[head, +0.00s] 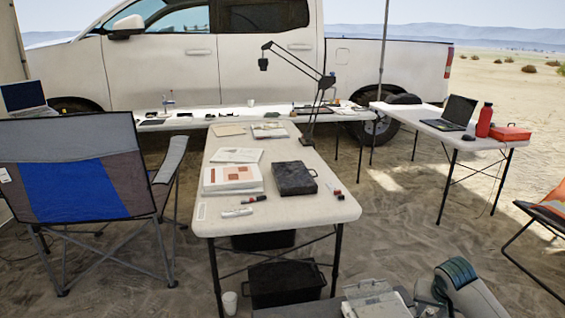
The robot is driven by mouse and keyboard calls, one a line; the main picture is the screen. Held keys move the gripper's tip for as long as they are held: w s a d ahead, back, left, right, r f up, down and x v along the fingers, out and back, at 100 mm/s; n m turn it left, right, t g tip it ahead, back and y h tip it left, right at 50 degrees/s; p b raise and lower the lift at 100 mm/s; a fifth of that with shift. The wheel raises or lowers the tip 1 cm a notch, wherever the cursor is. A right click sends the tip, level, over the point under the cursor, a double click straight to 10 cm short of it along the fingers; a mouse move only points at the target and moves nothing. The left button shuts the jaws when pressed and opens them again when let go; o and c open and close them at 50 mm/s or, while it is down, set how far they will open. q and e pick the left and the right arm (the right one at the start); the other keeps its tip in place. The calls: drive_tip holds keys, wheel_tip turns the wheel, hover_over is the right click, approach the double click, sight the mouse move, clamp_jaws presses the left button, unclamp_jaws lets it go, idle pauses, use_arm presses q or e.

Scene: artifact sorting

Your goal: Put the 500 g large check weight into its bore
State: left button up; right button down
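I cannot make out the 500 g large check weight or its bore in the head view. A closed dark flat case (294,178) with a handle on its side lies on the middle white table (285,214); what is inside it is hidden. Small items stand on the far white table (190,120) along the truck, too small to tell apart. Neither of my grippers is in view.
Papers (234,177), markers and a desk lamp (311,112) are on the middle table. A folding chair (75,172) stands left. A side table with a laptop (453,112), red bottle (485,119) and red case (510,133) stands right. Open sand (400,225) lies between.

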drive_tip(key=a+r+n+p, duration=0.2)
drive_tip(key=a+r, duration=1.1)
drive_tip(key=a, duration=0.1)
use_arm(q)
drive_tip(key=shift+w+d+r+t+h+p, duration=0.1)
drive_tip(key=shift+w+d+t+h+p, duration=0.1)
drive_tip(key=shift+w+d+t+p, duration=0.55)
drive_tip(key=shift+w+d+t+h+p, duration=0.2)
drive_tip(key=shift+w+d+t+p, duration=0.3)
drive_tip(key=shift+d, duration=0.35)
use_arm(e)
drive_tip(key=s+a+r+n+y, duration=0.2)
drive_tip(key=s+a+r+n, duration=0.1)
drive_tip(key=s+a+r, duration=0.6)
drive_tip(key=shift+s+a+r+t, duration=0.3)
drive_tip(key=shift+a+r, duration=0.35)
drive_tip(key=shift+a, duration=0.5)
